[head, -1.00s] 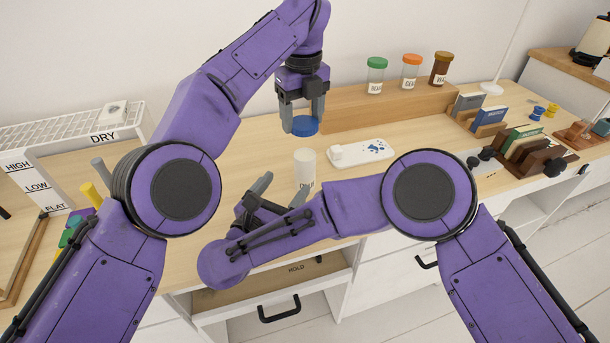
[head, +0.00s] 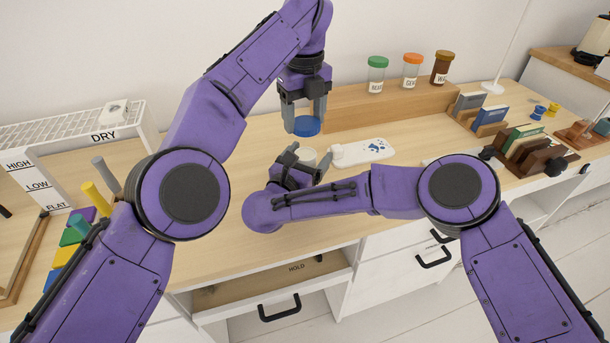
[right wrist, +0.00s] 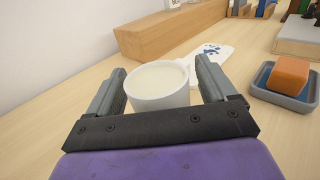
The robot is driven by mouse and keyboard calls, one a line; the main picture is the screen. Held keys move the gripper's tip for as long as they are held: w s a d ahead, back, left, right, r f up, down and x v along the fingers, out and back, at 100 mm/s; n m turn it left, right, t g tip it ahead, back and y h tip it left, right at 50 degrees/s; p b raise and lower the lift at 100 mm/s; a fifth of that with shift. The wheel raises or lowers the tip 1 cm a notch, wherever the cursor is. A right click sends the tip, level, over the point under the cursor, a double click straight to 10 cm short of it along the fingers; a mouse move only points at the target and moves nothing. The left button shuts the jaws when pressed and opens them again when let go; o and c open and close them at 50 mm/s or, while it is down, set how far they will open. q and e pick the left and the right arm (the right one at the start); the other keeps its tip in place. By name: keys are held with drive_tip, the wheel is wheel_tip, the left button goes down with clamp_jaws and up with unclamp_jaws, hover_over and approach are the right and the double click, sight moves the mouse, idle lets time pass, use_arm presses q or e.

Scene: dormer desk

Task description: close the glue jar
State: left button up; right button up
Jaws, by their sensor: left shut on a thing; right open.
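The glue jar (right wrist: 158,86) is a white open-topped jar filled with pale glue. It stands upright on the desk between the fingers of my right gripper (right wrist: 158,88). Those fingers are open, one on each side of it. In the head view my right gripper (head: 300,165) hides most of the jar; only part of its white top (head: 309,156) shows. My left gripper (head: 305,108) is shut on a blue lid (head: 306,126) and holds it above the desk, over and slightly behind the jar.
A white tray with blue spots (head: 362,152) lies right of the jar. An orange block (right wrist: 288,76) sits in a blue-grey dish (right wrist: 284,95). A wooden ledge (head: 390,97) with several capped jars runs behind. The drawer (head: 290,275) marked HOLD is open at the front.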

sight(304, 153)
drive_tip(key=c, duration=1.5)
use_arm(q)
drive_tip(key=shift+f, duration=2.5)
drive_tip(key=shift+f, duration=0.85)
drive_tip(key=shift+f, duration=0.45)
drive_tip(key=shift+f, duration=0.55)
use_arm(e)
drive_tip(key=shift+s+r, duration=0.1)
drive_tip(key=shift+r, duration=0.1)
use_arm(q)
drive_tip(key=shift+r, duration=0.35)
drive_tip(key=shift+r, duration=0.3)
